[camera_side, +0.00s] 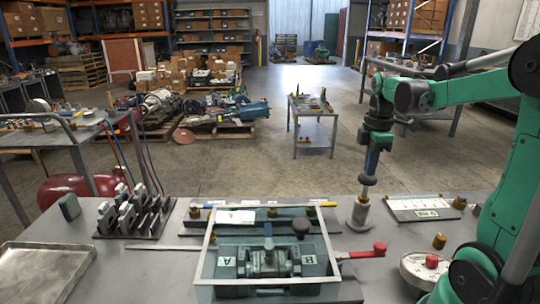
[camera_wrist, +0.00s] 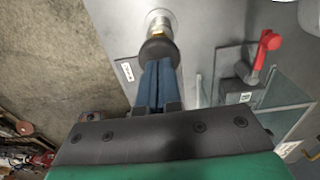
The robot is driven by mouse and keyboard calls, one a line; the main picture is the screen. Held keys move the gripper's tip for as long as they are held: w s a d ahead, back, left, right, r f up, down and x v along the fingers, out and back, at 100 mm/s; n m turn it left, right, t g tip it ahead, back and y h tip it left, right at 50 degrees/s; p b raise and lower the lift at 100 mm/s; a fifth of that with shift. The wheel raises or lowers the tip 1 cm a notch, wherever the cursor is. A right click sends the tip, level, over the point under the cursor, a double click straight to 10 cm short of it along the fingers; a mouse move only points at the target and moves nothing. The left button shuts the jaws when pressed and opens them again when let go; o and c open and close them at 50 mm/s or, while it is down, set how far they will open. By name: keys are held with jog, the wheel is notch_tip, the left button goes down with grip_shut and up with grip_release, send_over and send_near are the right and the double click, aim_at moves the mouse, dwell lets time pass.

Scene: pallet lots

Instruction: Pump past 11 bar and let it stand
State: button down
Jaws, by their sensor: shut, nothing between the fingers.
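The hand pump (camera_side: 360,213) stands upright on the bench, a pale round base with a stem and a black knob (camera_side: 368,180) on top. In the wrist view the black knob (camera_wrist: 158,50) is just ahead of my fingertips. My gripper (camera_side: 370,172) points down over the knob, its blue fingers shut and empty. It also shows in the wrist view (camera_wrist: 157,64). The tips look at or very near the knob; contact cannot be told. A glass-sided test box (camera_side: 208,250) holds a metal valve body (camera_side: 268,262) between plates A and B. No pressure reading is legible.
A red-handled lever (camera_side: 379,249) sticks out right of the box. A round pale dial-like piece with a red knob (camera_side: 431,261) lies near my arm. A labelled plate (camera_side: 410,205), a rack of grey blocks (camera_side: 135,212) and an empty tray (camera_side: 20,248) share the bench.

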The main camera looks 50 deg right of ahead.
notch_tip(320, 180, up, 10)
dwell(0.4)
jog(key=shift+r, duration=0.1)
jog(key=w+a+f+m+t, duration=0.1)
jog(key=a+f+m+t, duration=0.1)
jog(key=a, duration=0.5)
jog(key=w+a+f+m+t, duration=0.1)
jog(key=a+f+m+t, duration=0.1)
jog(key=a+f+m, duration=0.2)
jog(key=a+f+m+t, duration=0.3)
jog(key=a+f, duration=0.1)
jog(key=a, duration=0.5)
jog(key=shift+w+a+f, duration=0.2)
jog(key=shift+w+a, duration=0.2)
jog(key=shift+d, duration=0.1)
